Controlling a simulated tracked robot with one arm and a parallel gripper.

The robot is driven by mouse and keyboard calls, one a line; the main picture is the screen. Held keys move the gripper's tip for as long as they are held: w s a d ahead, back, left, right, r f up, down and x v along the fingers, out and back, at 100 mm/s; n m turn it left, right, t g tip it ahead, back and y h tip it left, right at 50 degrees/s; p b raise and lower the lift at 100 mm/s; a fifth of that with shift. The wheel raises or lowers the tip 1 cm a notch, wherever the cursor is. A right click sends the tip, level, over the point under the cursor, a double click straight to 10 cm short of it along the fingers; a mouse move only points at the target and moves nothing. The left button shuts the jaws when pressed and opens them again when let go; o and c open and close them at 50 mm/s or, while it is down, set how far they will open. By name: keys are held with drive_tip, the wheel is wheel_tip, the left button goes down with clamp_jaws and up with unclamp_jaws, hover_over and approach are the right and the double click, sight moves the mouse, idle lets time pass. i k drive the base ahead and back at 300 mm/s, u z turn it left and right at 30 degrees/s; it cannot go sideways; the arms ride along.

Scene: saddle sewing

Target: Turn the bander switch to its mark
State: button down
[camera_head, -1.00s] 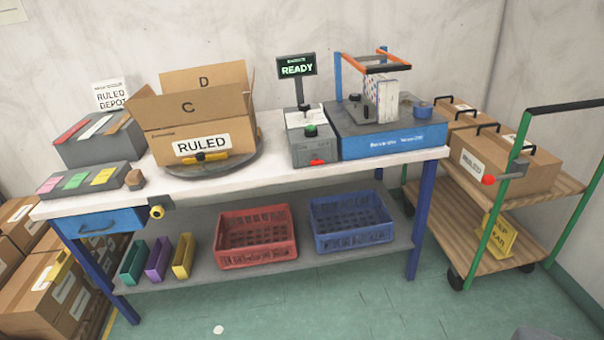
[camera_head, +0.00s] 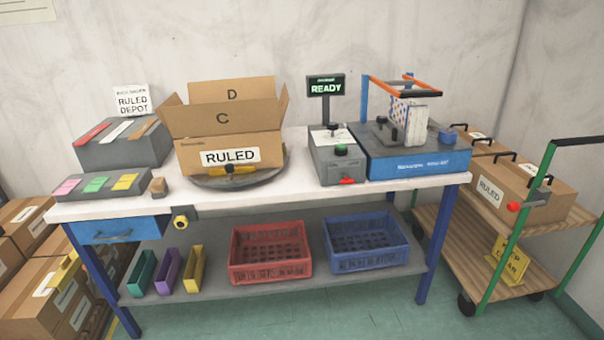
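A blue bander machine (camera_head: 425,165) with a grey top stands at the right end of the white workbench. A blue and orange arch rises over it, and a patterned upright block (camera_head: 416,122) stands under the arch. Dark knobs (camera_head: 382,121) sit on its top at the left. Beside it is a grey control box (camera_head: 331,163) with a green button (camera_head: 340,149) and a red lever (camera_head: 347,181) low on its front. A sign (camera_head: 326,87) above reads READY. I cannot tell which part is the switch, nor see its mark. My gripper is not in view.
An open carton (camera_head: 190,154) labelled RULED sits on a round turntable (camera_head: 240,180). Red (camera_head: 270,270) and blue (camera_head: 366,262) crates stand on the lower shelf. A green-framed cart (camera_head: 525,222) with cartons stands at the right. The floor in front of the bench looks clear.

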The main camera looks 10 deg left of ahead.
sight(346, 180)
drive_tip(key=u, duration=0.1)
drive_tip(key=i, duration=1)
drive_tip(key=z, duration=0.05)
